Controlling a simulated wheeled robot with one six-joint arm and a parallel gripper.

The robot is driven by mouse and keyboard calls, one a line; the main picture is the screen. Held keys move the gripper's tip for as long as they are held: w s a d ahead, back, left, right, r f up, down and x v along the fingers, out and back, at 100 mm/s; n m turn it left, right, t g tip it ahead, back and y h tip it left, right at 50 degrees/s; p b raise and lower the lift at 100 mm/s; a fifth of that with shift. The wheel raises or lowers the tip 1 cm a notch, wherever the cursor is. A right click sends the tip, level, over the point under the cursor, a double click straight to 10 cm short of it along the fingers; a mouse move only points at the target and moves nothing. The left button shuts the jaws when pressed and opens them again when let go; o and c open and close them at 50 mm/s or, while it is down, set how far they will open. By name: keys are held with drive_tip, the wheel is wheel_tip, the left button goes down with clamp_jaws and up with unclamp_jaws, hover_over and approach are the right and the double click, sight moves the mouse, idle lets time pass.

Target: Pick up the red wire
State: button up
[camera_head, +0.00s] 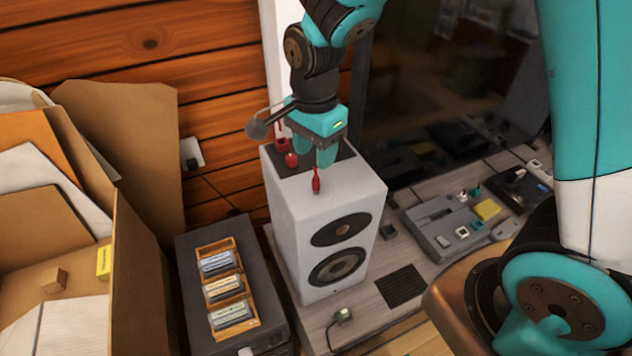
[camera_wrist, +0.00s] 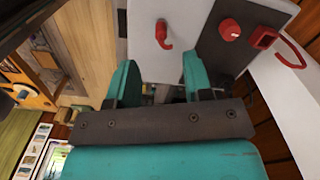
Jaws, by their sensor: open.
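Several small red items are on the white speaker (camera_head: 292,235). A thin curved red wire (camera_wrist: 292,52) shows at the upper right of the wrist view, beside a red square piece (camera_wrist: 264,38). A round red knob (camera_wrist: 229,30) sits on the dark top panel. A red hook-shaped piece (camera_wrist: 162,36) is on the white part; in the head view the hook (camera_head: 316,182) is at the speaker's front top edge. My gripper (camera_wrist: 158,78) is open and empty. In the head view my gripper (camera_head: 327,157) is over the speaker top and partly hides it.
A dark box with a wooden rack (camera_head: 212,248) of cartridges stands left of the speaker. An open cardboard box (camera_head: 140,265) is at far left. A dark screen (camera_head: 440,90) stands behind. A grey console (camera_head: 440,228) is on the shelf to the right.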

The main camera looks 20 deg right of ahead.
sight(316, 177)
drive_tip(key=shift+w+d+f+p, duration=0.1)
drive_tip(key=shift+f+p, duration=0.25)
drive_tip(key=shift+f, duration=1.45)
drive_tip(key=shift+d+f+p, duration=0.1)
drive_tip(key=shift+f+p, duration=0.2)
drive_tip(key=shift+f, duration=1.5)
clamp_jaws()
